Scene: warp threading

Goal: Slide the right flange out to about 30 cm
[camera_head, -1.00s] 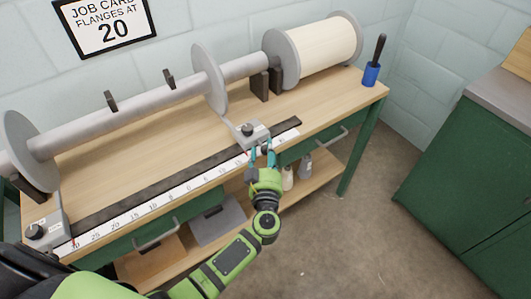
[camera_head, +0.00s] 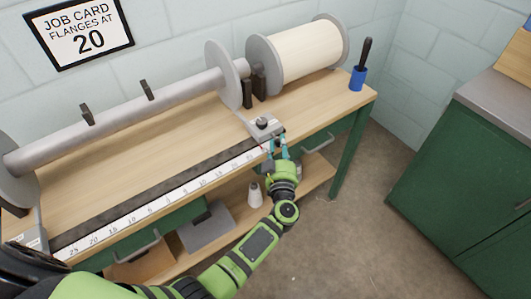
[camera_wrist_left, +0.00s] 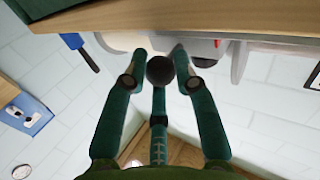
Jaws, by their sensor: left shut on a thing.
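The right flange (camera_head: 228,74) is a grey disc on the long grey beam tube (camera_head: 120,125). It stands close to the left disc of the cream roll. An arm joins it to a grey carriage (camera_head: 262,127) with a black knob on top, at the right part of the white scale (camera_head: 165,198). My left gripper (camera_head: 277,147) is at the carriage's front. In the left wrist view its teal fingers (camera_wrist_left: 160,78) are around a dark round knob (camera_wrist_left: 160,69). The exact scale reading is too small to tell. The right gripper is out of view.
The left flange (camera_head: 14,172) is at the far left. A cream roll (camera_head: 305,50) and a blue holder (camera_head: 358,78) with a dark handle stand at the right. The job card (camera_head: 80,32) reads "FLANGES AT 20". A green cabinet (camera_head: 455,190) stands across open floor (camera_head: 355,230).

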